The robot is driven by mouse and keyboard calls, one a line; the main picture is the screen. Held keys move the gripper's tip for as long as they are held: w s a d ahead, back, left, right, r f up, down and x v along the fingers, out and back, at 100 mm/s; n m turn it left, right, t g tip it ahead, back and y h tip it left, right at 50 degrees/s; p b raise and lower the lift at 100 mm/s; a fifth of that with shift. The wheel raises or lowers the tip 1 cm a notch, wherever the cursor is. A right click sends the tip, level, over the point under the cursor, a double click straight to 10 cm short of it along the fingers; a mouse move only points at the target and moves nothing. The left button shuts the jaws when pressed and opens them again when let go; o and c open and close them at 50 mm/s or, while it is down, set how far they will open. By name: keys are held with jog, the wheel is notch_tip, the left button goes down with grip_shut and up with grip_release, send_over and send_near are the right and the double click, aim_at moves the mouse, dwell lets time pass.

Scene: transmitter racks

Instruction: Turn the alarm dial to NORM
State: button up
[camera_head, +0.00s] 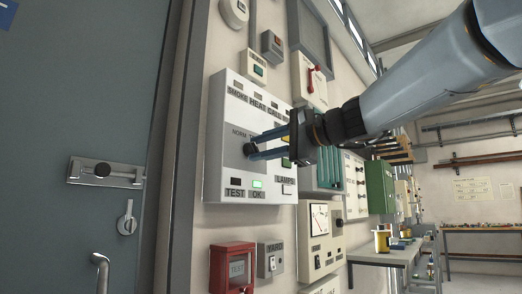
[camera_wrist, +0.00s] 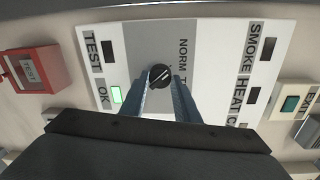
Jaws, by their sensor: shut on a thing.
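The alarm panel (camera_head: 216,170) is a white box on the wall, labelled SMOKE, HEAT, NORM, TEST, OK and LAMPS. Its dial (camera_wrist: 159,76) is a small black round knob with a pale pointer line, on a grey plate beside the word NORM. My gripper (camera_head: 250,152) reaches in from the right, its two blue fingers shut on the dial. The wrist view shows the fingertips on both sides of the knob. The pointer line runs at a slant in that view; which label it points to I cannot tell. The OK light (camera_wrist: 116,95) glows green.
A red box marked TEST (camera_head: 232,268) and a YARD switch (camera_head: 270,258) sit below the panel. An EXIT button box (camera_wrist: 292,105) is near its top. A grey door (camera_head: 80,120) stands left. A meter box (camera_head: 320,238) is below right.

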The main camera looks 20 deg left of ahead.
jog(key=o, duration=1)
jog(key=shift+o, duration=0.2)
jog(key=v, duration=0.7)
jog(key=shift+s+d+b, duration=0.15)
jog(key=shift+d+b, duration=0.2)
jog(key=shift+b, duration=0.05)
